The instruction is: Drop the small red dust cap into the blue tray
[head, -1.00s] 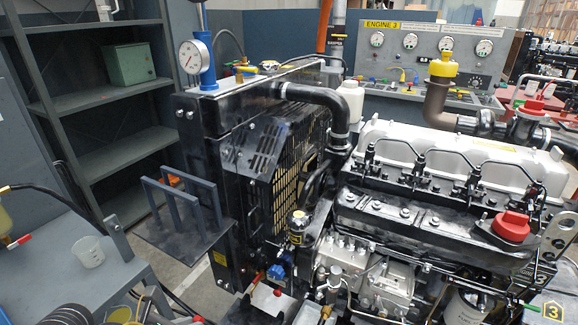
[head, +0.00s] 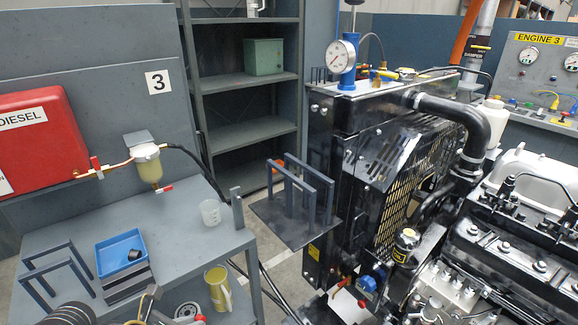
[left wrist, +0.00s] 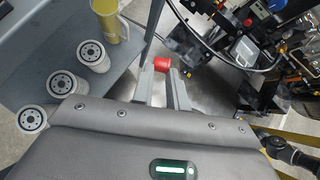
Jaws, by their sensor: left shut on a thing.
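The small red dust cap (left wrist: 162,64) is held between the fingertips of my left gripper (left wrist: 161,70) in the left wrist view. The gripper is shut on it, beside the edge of a grey shelf. The tray does not show in the left wrist view. My right gripper is in neither current view.
Grey upright frames (head: 57,270) stand left of the tray. A clear cup (head: 210,212) and a fuel filter bowl (head: 148,168) are behind it. A yellow mug (head: 217,288) stands on the lower shelf; several white filters (left wrist: 90,54) show in the wrist view. The engine (head: 500,240) fills the right.

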